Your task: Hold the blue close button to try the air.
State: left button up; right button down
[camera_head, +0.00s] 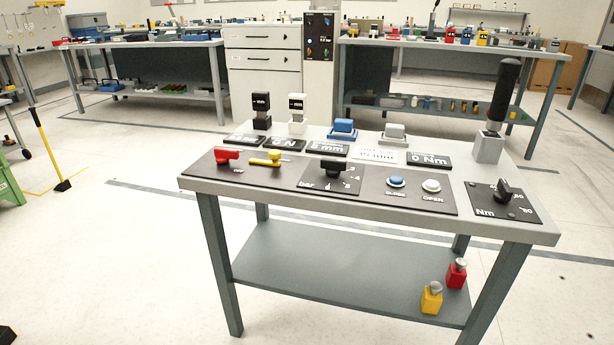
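The blue close button (396,181) sits on the dark panel at the front right of the small table, with a "CLOSE" label in front of it. Its cap looks raised, and nothing touches it. A white open button (431,185) stands just to its right with an "OPEN" label. A black bar knob (334,168) is to its left on the same dark panel strip. Neither of my grippers can be made out in this view. A small dark shape (7,335) is cut off at the bottom left corner, and I cannot tell what it is.
The table (370,207) also bears a red valve handle (227,155), a yellow lever (265,161), an Nm dial (503,191) and a tall black-handled lever (503,95). Displays and blocks line its back. Red and yellow bottles stand on its lower shelf (330,275). The floor in front is clear.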

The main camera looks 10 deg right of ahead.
aim_at(395, 179)
jog(key=i+j+z, duration=0.15)
jog(key=i, duration=0.35)
jog(key=i+j+z, duration=0.15)
jog(key=i+j, duration=0.25)
jog(key=i+j+z, duration=0.15)
jog(key=i+j, duration=0.2)
jog(key=i, duration=0.2)
